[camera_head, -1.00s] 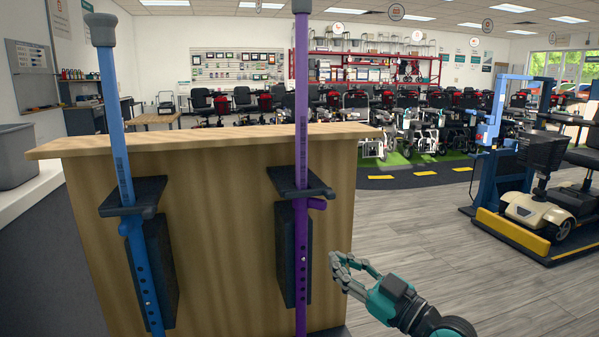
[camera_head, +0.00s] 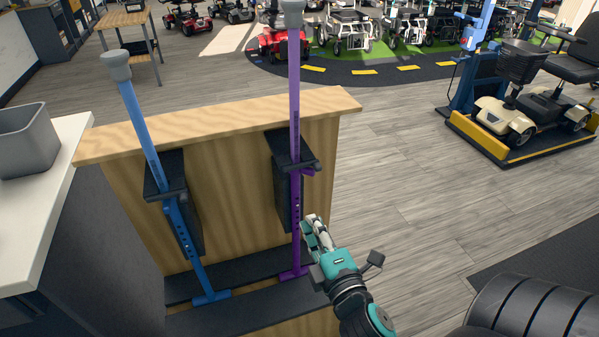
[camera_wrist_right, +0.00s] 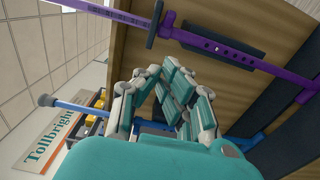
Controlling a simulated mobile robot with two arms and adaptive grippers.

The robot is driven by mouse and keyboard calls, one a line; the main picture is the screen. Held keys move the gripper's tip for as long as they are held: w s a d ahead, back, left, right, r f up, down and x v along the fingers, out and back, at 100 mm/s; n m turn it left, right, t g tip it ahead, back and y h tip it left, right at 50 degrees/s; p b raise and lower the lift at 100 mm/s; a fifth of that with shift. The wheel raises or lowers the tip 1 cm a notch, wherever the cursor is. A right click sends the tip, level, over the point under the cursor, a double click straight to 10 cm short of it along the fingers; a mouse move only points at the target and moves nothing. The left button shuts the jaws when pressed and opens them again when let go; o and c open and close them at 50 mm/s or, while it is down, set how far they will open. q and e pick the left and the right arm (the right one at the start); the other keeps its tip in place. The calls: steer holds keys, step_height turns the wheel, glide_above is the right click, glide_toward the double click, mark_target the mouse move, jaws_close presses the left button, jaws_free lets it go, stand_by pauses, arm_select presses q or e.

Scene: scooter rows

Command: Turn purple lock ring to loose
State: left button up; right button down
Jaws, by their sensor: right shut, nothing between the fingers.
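The purple pole (camera_head: 296,100) stands upright through a black bracket on the wooden panel. The purple lock ring (camera_head: 309,171) sits on it just below the bracket, with a short tab pointing right. In the right wrist view the ring (camera_wrist_right: 167,22) shows beside the bracket, above my fingers. My right gripper (camera_head: 310,222) is shut and empty, below the ring and just right of the pole's lower, holed tube. I cannot tell whether it touches the tube. My left gripper is not in view.
A blue pole (camera_head: 145,125) stands in a second bracket to the left. The wooden panel (camera_head: 240,200) is close behind both poles. A grey bin (camera_head: 25,140) sits on the white counter. Open floor (camera_head: 410,200) lies to the right.

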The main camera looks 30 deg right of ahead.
steer(key=p, duration=0.2)
glide_toward(304, 171)
steer(key=w+a, duration=0.3)
steer(key=w+d, duration=0.2)
steer(key=shift+w+d+p, duration=0.15)
steer(key=shift+w+p, duration=0.15)
steer(key=shift+w+d, duration=0.25)
steer(key=shift+d, duration=0.25)
steer(key=shift+w+d+p, duration=0.1)
steer(key=shift+d+p, duration=0.15)
steer(key=shift+p, duration=0.05)
steer(key=shift+w+d, duration=0.1)
steer(key=shift+d, duration=0.25)
